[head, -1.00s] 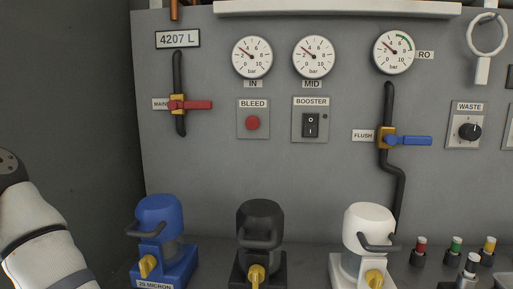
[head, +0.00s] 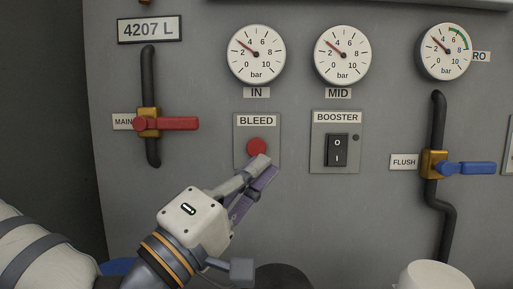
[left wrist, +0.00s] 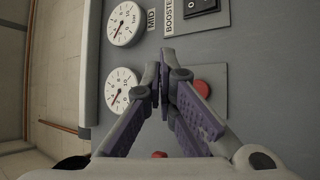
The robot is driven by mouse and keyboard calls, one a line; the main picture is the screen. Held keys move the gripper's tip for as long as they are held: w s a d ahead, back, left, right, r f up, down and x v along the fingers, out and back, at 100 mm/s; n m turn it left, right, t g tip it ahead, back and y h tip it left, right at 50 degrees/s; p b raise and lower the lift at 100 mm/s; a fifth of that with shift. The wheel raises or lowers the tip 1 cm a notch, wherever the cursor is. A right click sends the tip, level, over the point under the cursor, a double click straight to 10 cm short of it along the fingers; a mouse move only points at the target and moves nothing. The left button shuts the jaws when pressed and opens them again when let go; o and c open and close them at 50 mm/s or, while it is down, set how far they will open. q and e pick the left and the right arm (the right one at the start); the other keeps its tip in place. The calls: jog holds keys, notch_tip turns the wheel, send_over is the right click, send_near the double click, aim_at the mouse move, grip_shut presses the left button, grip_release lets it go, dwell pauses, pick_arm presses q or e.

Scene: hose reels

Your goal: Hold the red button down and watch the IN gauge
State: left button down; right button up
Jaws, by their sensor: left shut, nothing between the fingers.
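The red button (head: 257,146) sits on the BLEED plate (head: 243,160). My left gripper (head: 264,163) is shut and empty, its fingertips just below the button and overlapping its lower edge in the head view. I cannot tell whether they touch it. In the left wrist view the fingertips (left wrist: 166,62) are together, and the button (left wrist: 203,86) shows beside and partly behind one finger. The IN gauge (head: 257,54) is unobstructed in the head view, its needle pointing up-left near 2 to 3 bar. It also shows in the left wrist view (left wrist: 121,90). My right gripper is not in view.
The BOOSTER switch (head: 337,150) and MID gauge (head: 343,55) are right of the button. The red MAIN valve handle (head: 180,124) is to the left, the blue FLUSH handle (head: 466,168) to the right. A white housing top (head: 436,277) stands below right.

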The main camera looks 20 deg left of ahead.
aim_at(256, 148)
pick_arm(q)
jog(key=w+a+b, duration=0.2)
jog(key=w, duration=0.6)
jog(key=shift+w+a, duration=0.15)
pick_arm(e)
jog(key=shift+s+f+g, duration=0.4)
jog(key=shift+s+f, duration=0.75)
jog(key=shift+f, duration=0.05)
pick_arm(q)
jog(key=shift+w+a, duration=0.1)
jog(key=shift+w, duration=0.3)
jog(key=shift+w+a, duration=0.2)
jog(key=shift+w, duration=0.3)
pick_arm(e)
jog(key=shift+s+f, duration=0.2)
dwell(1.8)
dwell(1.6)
pick_arm(q)
jog(key=shift+s+d, duration=0.3)
jog(key=shift+s, duration=0.6)
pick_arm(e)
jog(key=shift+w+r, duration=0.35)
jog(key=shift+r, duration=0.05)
